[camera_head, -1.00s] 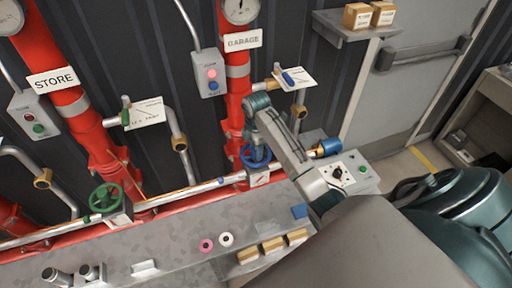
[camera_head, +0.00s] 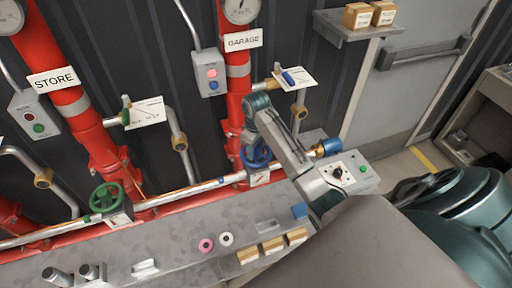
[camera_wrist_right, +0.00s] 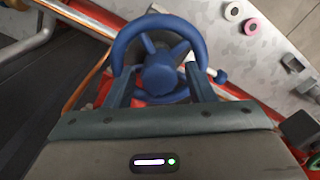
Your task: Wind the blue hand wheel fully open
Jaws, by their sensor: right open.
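The blue hand wheel (camera_head: 256,163) sits on the pipe at the foot of the red GARAGE riser. In the right wrist view the blue wheel (camera_wrist_right: 160,75) shows nearly face on, with its rim, spokes and hub. My right gripper (camera_head: 257,145) points down at the wheel. In the wrist view its two fingers (camera_wrist_right: 158,72) stand apart, one on each side of the hub, with the tips at the wheel. I cannot tell whether they touch the rim or spokes. The jaws are open. My left gripper is not in view.
A green hand wheel (camera_head: 107,197) sits on the same pipe run at left. A grey bench (camera_head: 180,235) in front carries pink and white rings (camera_head: 206,245) and several wooden blocks (camera_head: 272,245). A control box (camera_head: 345,175) stands right of the wheel.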

